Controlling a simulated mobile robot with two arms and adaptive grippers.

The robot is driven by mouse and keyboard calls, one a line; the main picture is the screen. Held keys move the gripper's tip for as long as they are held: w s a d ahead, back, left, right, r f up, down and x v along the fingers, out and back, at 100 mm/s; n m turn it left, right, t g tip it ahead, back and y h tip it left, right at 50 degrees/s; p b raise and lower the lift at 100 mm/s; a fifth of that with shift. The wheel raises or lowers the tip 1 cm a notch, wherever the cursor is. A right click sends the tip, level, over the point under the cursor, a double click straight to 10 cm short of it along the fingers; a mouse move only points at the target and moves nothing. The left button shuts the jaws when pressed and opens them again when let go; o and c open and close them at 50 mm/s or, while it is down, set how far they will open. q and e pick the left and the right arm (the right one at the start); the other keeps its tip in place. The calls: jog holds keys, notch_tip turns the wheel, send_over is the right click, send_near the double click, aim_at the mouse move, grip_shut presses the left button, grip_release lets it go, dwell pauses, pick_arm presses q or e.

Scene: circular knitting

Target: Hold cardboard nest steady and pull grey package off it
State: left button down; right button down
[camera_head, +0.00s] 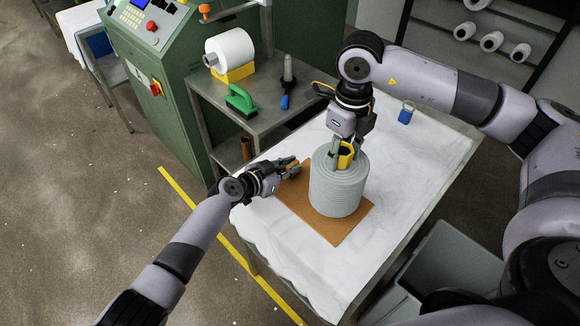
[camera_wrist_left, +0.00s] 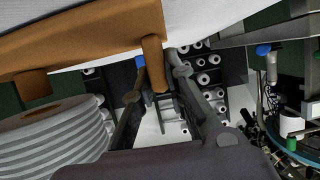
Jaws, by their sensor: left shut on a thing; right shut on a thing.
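The grey package (camera_head: 338,190) is an upright ribbed cylinder over the brown cardboard nest (camera_head: 340,231) on the white-covered table. My right gripper (camera_head: 345,156) comes from above and is shut on the package's upper end, by its yellow core (camera_head: 347,154). My left gripper (camera_head: 291,168) is at the nest's left corner. In the left wrist view its fingers (camera_wrist_left: 158,68) are shut around a brown peg of the nest (camera_wrist_left: 90,32). The package (camera_wrist_left: 62,140) shows there at lower left, its end face partly visible, with a gap appearing between it and the nest.
A green machine (camera_head: 155,75) and a metal side table (camera_head: 262,116) stand behind on the left. The side table holds a white cone (camera_head: 230,48) and a green tool (camera_head: 240,99). A blue tag-like item (camera_head: 405,115) lies on the white table (camera_head: 425,150). A grey bin (camera_head: 450,260) stands at right.

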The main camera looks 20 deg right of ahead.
pick_arm(q)
jog(key=shift+a+f, duration=0.2)
jog(key=shift+f, duration=0.25)
pick_arm(e)
jog(key=shift+r, duration=0.15)
pick_arm(q)
jog(key=shift+s, duration=0.1)
pick_arm(e)
jog(key=shift+r, duration=3.35)
pick_arm(q)
jog(key=c, duration=2)
grip_release()
jog(key=shift+o, duration=0.8)
jog(key=shift+d+r, duration=0.15)
pick_arm(e)
jog(key=shift+w, duration=0.15)
pick_arm(q)
jog(key=shift+o, duration=0.2)
jog(key=shift+o, duration=0.7)
jog(key=shift+r, duration=0.15)
jog(key=o, duration=0.4)
jog(key=shift+w, duration=0.2)
jog(key=shift+c, duration=0.2)
